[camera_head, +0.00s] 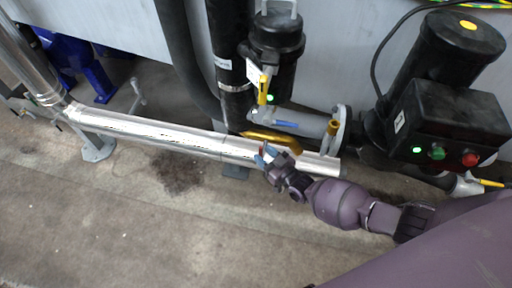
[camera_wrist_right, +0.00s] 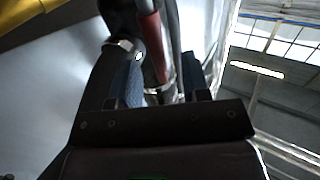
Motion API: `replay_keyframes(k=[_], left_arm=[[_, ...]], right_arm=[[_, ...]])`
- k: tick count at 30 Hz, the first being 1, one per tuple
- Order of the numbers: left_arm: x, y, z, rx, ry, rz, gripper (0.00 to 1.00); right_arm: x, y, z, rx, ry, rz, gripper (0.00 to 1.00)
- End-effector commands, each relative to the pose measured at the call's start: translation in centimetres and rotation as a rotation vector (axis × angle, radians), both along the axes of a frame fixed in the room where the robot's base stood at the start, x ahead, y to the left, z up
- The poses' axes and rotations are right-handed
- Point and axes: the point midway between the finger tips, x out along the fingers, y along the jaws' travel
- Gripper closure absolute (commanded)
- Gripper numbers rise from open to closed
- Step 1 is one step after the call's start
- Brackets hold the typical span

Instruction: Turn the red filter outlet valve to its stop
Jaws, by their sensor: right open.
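The red valve handle (camera_wrist_right: 153,45) shows in the right wrist view as a narrow red bar, running from the top edge down between the fingers of my right gripper. A gap seems to lie on each side of it; I cannot tell whether a finger touches it. In the head view my right gripper (camera_head: 266,155) is open, at the silver pipe just below a yellow lever (camera_head: 270,138). There the red handle cannot be made out clearly, as the gripper covers that spot. My left gripper is not in view.
The silver pipe (camera_head: 150,129) crosses the floor from the left to under my gripper. A black filter housing (camera_head: 277,40) stands behind it. On the right is a black motor unit with a control box (camera_head: 450,122) bearing green and red buttons. The floor in front is clear.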

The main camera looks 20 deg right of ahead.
Motion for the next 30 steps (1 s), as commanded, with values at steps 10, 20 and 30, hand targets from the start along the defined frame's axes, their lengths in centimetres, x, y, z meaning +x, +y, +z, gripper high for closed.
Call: replay_keyframes(k=[10,20,30], left_arm=[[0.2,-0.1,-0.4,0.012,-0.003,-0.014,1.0],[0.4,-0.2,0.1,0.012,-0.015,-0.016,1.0],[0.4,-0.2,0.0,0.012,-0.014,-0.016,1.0]], right_arm=[[3.4,1.4,-0.1,-0.001,0.002,0.0,0.57],[3.7,1.5,0.1,0.0,0.0,0.0,0.57],[3.7,1.5,0.1,0.0,0.0,0.0,1.0]])
